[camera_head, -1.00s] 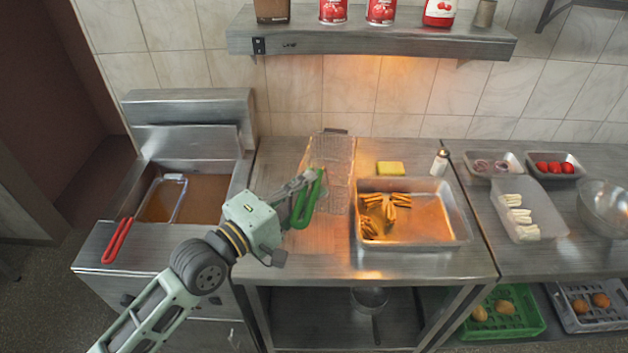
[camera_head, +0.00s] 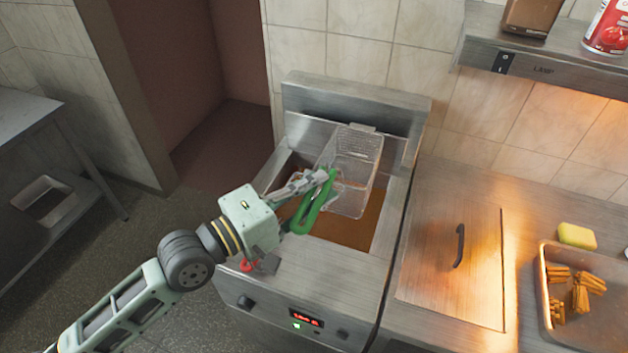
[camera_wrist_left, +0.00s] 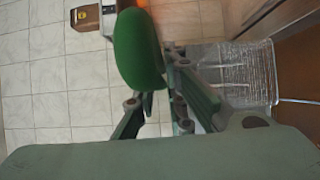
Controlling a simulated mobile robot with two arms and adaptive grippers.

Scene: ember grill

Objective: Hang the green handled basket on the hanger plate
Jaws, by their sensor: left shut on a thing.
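The green handled basket (camera_head: 358,165) is a wire mesh basket held over the right part of the fryer's oil vat (camera_head: 350,232). My left gripper (camera_head: 318,184) is shut on its green handle (camera_head: 312,208). In the left wrist view the green handle (camera_wrist_left: 138,48) lies at the fingers and the mesh basket (camera_wrist_left: 238,75) is to the right. The basket's far end overlaps the metal plate at the back of the fryer (camera_head: 345,100), which I take as the hanger plate. I cannot tell if they touch. My right gripper is out of view.
Right of the fryer is a counter with a dark-handled lid (camera_head: 480,265), a yellow sponge (camera_head: 577,236) and a food tray (camera_head: 546,300). A shelf (camera_head: 545,75) hangs above.

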